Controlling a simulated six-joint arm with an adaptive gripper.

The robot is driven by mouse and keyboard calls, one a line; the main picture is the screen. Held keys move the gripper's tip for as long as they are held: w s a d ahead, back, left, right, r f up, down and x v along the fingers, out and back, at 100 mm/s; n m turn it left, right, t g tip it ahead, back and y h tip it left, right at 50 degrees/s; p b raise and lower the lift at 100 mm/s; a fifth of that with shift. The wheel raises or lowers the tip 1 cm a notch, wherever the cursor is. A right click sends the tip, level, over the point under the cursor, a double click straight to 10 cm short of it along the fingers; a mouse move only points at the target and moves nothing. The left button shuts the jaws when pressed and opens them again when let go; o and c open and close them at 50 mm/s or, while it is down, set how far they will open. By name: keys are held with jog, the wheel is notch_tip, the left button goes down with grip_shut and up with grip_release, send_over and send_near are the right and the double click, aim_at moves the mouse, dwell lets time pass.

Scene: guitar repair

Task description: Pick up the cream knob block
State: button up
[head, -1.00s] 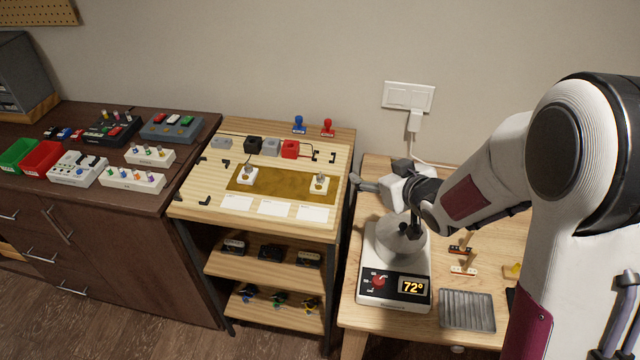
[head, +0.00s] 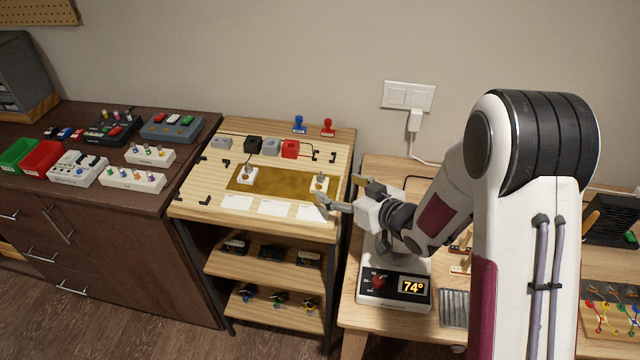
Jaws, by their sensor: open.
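Two small pale blocks with metallic knobs stand on the ochre mat (head: 283,183) of the wooden bench top. One knob block (head: 247,177) is near the mat's left end. The other knob block (head: 319,185) is near its right end. I cannot tell from their color which one is the cream one. My gripper (head: 339,191) is open and empty at the bench's right edge. It points left, close to the right-hand block and apparently apart from it. Its near finger shows just below and right of that block.
White cards (head: 271,207) lie in front of the mat. Behind it are a black block (head: 253,144), a red block (head: 290,149) and grey ones. Blue and red stamps stand at the back edge. A heater with a lit display (head: 412,287) stands on the right table under my arm.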

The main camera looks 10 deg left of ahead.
aim_at(320, 181)
jog(key=shift+x, duration=1.3)
jog(key=shift+a, duration=0.15)
jog(key=shift+s+a+x, duration=0.1)
jog(key=shift+x, duration=1.15)
jog(key=shift+s+a+x, duration=0.1)
jog(key=shift+a+x, duration=0.05)
jog(key=shift+x, duration=1.1)
jog(key=c, duration=1.2)
